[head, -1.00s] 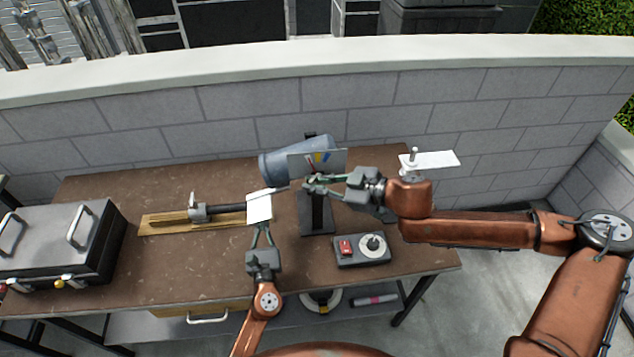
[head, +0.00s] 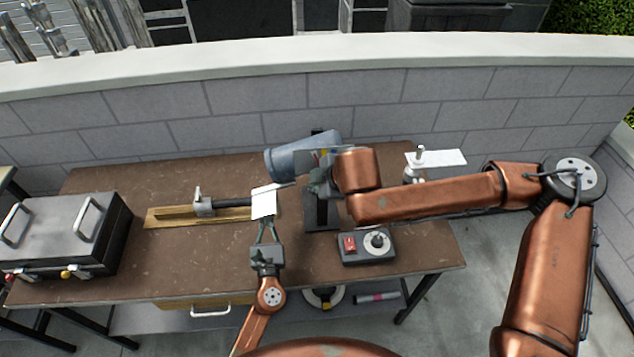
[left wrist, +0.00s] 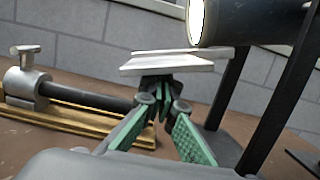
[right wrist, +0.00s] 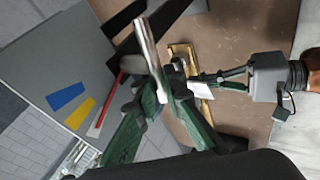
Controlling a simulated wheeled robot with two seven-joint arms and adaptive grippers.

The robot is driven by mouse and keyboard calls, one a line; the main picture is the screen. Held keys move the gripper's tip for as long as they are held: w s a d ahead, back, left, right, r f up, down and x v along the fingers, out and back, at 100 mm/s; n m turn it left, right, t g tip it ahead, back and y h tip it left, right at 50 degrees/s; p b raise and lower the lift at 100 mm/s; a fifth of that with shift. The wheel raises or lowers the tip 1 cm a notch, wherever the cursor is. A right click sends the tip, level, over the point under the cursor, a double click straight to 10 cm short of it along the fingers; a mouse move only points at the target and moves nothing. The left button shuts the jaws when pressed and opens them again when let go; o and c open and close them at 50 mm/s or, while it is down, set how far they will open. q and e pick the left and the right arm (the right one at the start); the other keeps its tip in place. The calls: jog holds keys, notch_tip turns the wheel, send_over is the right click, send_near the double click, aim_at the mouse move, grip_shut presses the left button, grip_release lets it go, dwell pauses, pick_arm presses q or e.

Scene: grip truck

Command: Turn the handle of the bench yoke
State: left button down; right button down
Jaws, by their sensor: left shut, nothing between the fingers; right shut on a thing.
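In the right wrist view my right gripper (right wrist: 155,90) is shut on a silver bar-shaped handle (right wrist: 149,48). In the head view my right arm hides most of this grip. My left gripper (head: 267,222) is shut and empty, just in front of a pale plate (head: 264,203). In the left wrist view the left fingertips (left wrist: 160,88) are just under the plate (left wrist: 170,65), below the lamp's bright end (left wrist: 197,22); whether they touch it is unclear.
A control box (head: 367,246) sits at the front right, a clamp on a wooden board (head: 160,217) at left, and a metal case (head: 65,230) farther left. A block wall (head: 120,135) closes the back.

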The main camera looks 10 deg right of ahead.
jog(key=shift+f+h, duration=0.2)
jog(key=shift+h, duration=0.4)
jog(key=shift+n, duration=0.3)
jog(key=c, duration=2)
grip_release()
jog(key=v, duration=1.2)
jog(key=shift+a, duration=0.1)
